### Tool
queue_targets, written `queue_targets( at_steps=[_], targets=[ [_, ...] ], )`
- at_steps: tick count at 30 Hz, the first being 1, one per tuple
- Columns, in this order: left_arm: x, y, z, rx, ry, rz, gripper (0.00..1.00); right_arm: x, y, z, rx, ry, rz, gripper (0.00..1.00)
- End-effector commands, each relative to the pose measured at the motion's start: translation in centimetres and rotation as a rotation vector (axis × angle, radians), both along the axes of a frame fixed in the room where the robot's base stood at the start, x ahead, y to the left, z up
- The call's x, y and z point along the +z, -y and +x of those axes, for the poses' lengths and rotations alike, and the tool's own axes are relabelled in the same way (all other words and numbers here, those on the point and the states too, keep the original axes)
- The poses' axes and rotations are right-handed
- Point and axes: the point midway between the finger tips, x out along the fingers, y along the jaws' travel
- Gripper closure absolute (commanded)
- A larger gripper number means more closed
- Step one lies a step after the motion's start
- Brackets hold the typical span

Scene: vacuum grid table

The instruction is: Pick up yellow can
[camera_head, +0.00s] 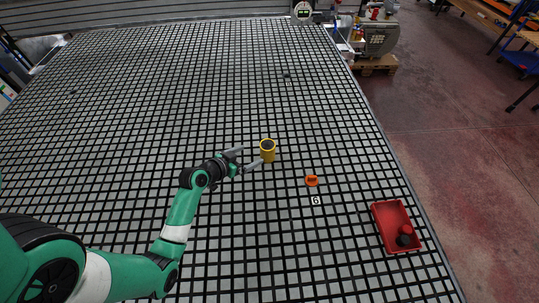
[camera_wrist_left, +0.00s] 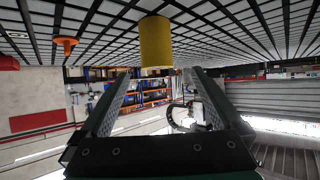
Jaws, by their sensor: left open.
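The yellow can (camera_head: 267,154) stands upright on the grid table, with a dark open top. My left gripper (camera_head: 254,158) is open just left of the can, its fingers pointing toward it. In the left wrist view, which appears upside down, the can (camera_wrist_left: 155,43) shows just beyond the fingertips, in line with the gap between the fingers (camera_wrist_left: 160,75). The can looks close to the fingertips; I cannot tell whether they touch it. My right gripper is not in view.
A red tray (camera_head: 378,224) with red and black items sits near the right edge of the grid table (camera_head: 190,90). The table around the can is mostly clear.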

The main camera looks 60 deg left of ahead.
Motion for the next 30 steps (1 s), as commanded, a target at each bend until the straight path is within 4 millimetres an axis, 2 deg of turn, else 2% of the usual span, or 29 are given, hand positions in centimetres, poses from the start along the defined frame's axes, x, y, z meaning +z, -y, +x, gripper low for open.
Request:
queue_targets(
  at_steps=[9, 16, 24, 30],
  targets=[
    [-2.7, -1.8, 4.5, -0.003, 0.002, 0.002, 0.00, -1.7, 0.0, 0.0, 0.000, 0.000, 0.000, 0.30],
    [-3.0, -2.1, 5.3, -0.004, 0.001, 0.001, 0.00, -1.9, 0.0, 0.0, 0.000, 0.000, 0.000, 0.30],
    [-5.0, -3.3, 9.0, -0.003, 0.002, 0.002, 0.00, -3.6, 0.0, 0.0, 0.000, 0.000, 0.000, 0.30],
    [-5.1, -3.4, 9.4, -0.003, 0.001, 0.001, 0.00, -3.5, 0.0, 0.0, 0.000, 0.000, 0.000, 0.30]
  ],
)
